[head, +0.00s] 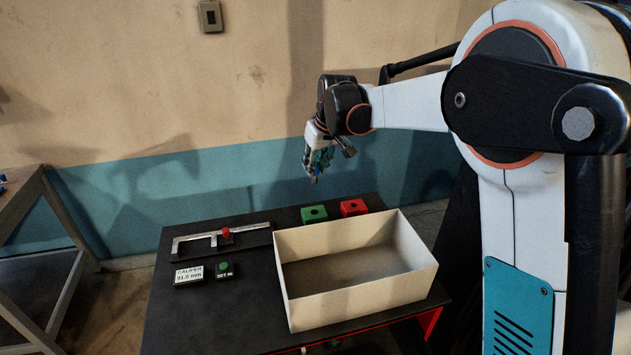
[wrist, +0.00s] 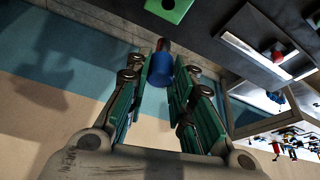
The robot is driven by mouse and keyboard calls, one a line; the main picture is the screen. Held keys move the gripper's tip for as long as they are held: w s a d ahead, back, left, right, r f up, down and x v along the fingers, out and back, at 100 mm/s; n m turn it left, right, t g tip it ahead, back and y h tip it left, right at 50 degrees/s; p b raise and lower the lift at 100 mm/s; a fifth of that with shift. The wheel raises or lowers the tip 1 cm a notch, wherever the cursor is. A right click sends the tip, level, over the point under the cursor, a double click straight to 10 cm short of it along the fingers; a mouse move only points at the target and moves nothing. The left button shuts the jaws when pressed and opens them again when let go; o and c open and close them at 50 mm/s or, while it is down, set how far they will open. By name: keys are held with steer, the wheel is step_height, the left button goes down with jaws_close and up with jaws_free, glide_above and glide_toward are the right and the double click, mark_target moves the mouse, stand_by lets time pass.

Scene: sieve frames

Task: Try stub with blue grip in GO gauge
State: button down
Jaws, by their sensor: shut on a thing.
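My gripper (head: 315,168) is raised above the back of the black table, fingers pointing down. In the wrist view my gripper (wrist: 162,85) is shut on the stub with the blue grip (wrist: 160,70). A darker, reddish end of the stub shows beyond the blue part.
A red block (head: 353,207) with a hole stands right of the green one. An open cream box (head: 355,302) fills the table's right front.

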mark_target(316, 181)
step_height(316, 181, up, 5)
steer(key=shift+r, duration=0.2)
steer(key=shift+f+b, duration=3.6)
steer(key=shift+f, duration=2.5)
